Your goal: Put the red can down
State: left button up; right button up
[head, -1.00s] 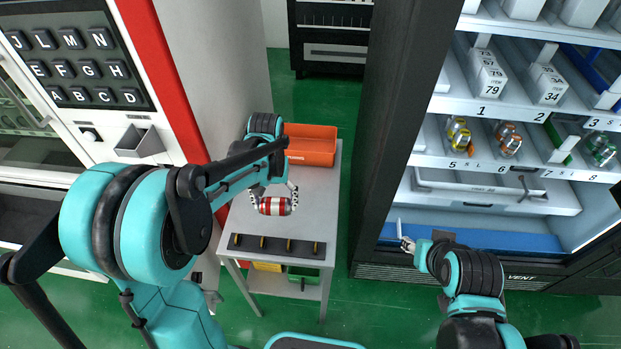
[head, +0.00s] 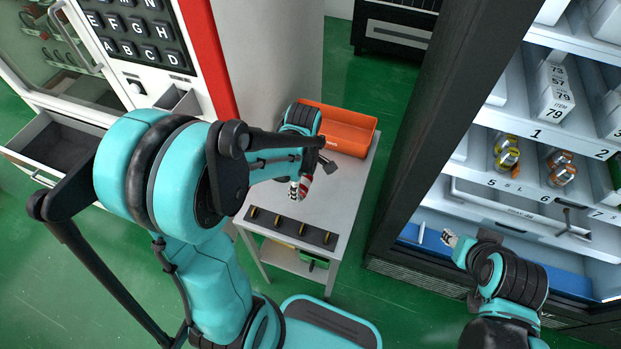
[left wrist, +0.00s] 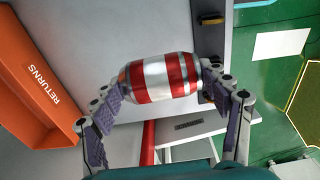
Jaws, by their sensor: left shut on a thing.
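The red can, with red and silver-white stripes, (head: 301,188) is held by my left gripper (head: 308,181) over the small grey table (head: 345,205). In the left wrist view the can (left wrist: 160,78) lies crosswise between the two fingers, which press on its two ends. The grey tabletop (left wrist: 170,27) shows behind it. I cannot tell whether the can touches the table. My left arm hides part of the table in the head view. My right gripper (head: 448,238) is small in view in front of the vending shelves, and its jaw opening is unclear.
An orange RETURNS bin (head: 345,128) stands at the table's back; it also shows in the left wrist view (left wrist: 35,90). A dark strip with several yellow hooks (head: 290,228) lines the front edge. The tabletop's right part is clear. A dark cabinet wall (head: 440,120) stands to the right.

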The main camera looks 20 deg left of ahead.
pick_arm(q)
jog(key=w+f, duration=0.1)
jog(key=w, duration=0.1)
jog(key=w+f+b, duration=0.1)
jog(key=w, duration=0.1)
jog(key=w+f, duration=0.2)
jog(key=shift+w+a+b, duration=0.2)
jog(key=shift+a+b, duration=0.1)
jog(key=shift+b, duration=0.05)
notch_tip(320, 180, down, 3)
jog(key=shift+f+b, duration=0.15)
jog(key=shift+b, duration=0.6)
jog(key=shift+f, duration=0.35)
jog(key=shift+f, duration=0.1)
jog(key=o, duration=1.3)
jog(key=shift+c, duration=0.2)
